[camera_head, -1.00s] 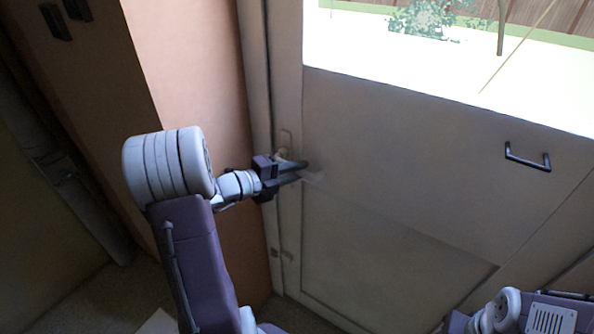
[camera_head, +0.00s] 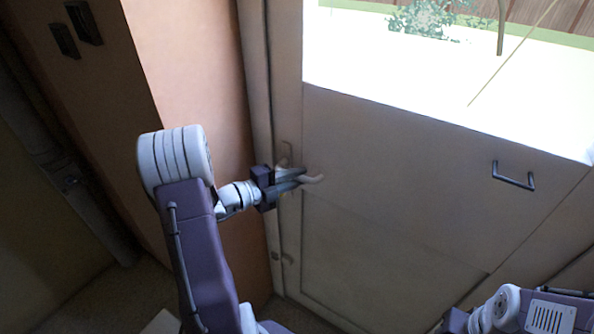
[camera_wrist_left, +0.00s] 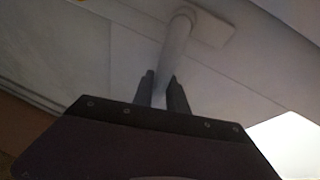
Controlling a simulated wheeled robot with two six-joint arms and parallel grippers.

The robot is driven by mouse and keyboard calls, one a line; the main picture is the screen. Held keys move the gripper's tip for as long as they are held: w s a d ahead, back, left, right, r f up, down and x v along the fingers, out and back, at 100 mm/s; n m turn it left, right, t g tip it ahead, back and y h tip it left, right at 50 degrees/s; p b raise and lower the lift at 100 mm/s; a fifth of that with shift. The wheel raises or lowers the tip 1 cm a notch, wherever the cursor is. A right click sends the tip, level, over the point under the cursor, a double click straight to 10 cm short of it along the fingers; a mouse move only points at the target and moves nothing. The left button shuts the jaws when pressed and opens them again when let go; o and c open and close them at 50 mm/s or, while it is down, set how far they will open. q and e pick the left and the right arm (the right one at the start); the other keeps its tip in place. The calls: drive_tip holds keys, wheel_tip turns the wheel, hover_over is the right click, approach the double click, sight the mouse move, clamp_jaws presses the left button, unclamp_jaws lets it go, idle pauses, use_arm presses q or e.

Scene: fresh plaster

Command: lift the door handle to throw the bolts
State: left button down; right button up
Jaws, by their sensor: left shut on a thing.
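The pale door handle (camera_head: 314,179) is on the left edge of the white door (camera_head: 400,180), near the frame. The fingers hide part of the lever.
A black pull handle (camera_head: 513,175) is on the door, right of the lever. A bright window (camera_head: 430,75) fills the door's upper part. An orange-brown wall (camera_head: 190,80) is left of the frame, with dark switches (camera_head: 64,40) further left.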

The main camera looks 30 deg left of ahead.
use_arm(q)
drive_tip(key=r+n+p, duration=0.1)
drive_tip(key=n+p, duration=0.1)
drive_tip(key=p, duration=0.1)
drive_tip(key=r+n+t+h+p, duration=0.1)
drive_tip(key=r+n+p, duration=0.1)
drive_tip(key=p, duration=0.2)
drive_tip(key=shift+a+t+h, duration=0.3)
drive_tip(key=shift+a, duration=0.1)
drive_tip(key=shift+a+r+n+t+p, duration=0.25)
drive_tip(key=shift+n+p, duration=0.45)
drive_tip(key=shift+p, duration=0.4)
drive_tip(key=shift+f, duration=0.1)
drive_tip(key=c, duration=1.3)
unclamp_jaws()
drive_tip(key=shift+w, duration=0.1)
drive_tip(key=b+v, duration=0.1)
drive_tip(key=v, duration=0.8)
